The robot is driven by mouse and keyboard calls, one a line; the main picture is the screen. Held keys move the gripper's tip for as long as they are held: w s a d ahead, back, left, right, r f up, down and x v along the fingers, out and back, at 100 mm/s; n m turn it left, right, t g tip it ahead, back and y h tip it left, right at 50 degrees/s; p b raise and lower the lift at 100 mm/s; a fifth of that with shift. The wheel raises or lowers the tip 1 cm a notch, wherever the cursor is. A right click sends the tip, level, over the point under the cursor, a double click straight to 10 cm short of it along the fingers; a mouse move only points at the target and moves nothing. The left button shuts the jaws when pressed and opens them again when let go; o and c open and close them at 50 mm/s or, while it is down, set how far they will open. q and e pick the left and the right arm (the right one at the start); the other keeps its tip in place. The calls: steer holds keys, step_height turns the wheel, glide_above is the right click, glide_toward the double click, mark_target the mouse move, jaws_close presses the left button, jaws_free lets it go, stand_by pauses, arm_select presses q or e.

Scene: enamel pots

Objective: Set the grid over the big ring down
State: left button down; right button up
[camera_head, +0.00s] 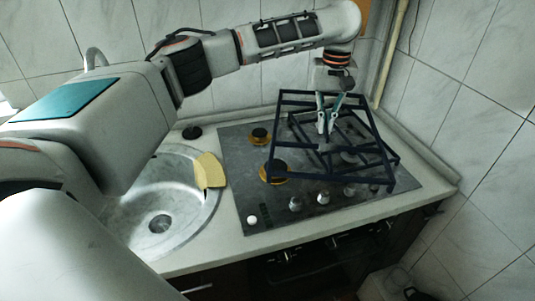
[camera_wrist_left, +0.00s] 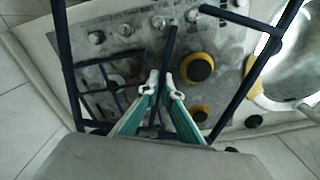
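My left gripper (camera_head: 329,112) is shut on a middle bar of a dark blue grid (camera_head: 330,97). The grid hangs above the right and middle part of the hob. The left wrist view shows both fingertips (camera_wrist_left: 161,82) closed about the bar, with the grid's long side bars (camera_wrist_left: 64,62) on either side. The big ring (camera_head: 273,173), yellow-rimmed with a dark cap, is at the front left of the hob, uncovered. It also shows in the left wrist view (camera_wrist_left: 197,68). My right gripper is in neither view.
A smaller ring (camera_head: 259,136) lies behind the big one. A second grid (camera_wrist_left: 112,84) sits on the other half of the hob. Knobs (camera_head: 295,203) line the front edge. A sink (camera_head: 160,223) with a yellow cloth (camera_head: 209,171) is left. Tiled walls stand behind and right.

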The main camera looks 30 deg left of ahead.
arm_select(q)
steer(key=w+a+r+n, duration=0.1)
steer(key=w+a+n, duration=0.1)
steer(key=a, duration=0.8)
steer(key=w+a+r+n, duration=0.1)
steer(key=a+n, duration=0.2)
steer(key=a, duration=0.7)
steer(key=f, duration=0.5)
steer(key=f+b, duration=0.1)
steer(key=f, duration=0.4)
steer(key=f+b, duration=0.1)
steer(key=f, duration=0.4)
steer(key=shift+w+a, duration=0.2)
steer(key=shift+a, duration=0.2)
steer(key=shift+f, duration=0.55)
step_height(320, 180, down, 4)
steer(key=shift+r+b, duration=0.1)
steer(key=shift+b, duration=0.35)
steer(key=shift+f, duration=0.2)
steer(key=shift+r, duration=0.1)
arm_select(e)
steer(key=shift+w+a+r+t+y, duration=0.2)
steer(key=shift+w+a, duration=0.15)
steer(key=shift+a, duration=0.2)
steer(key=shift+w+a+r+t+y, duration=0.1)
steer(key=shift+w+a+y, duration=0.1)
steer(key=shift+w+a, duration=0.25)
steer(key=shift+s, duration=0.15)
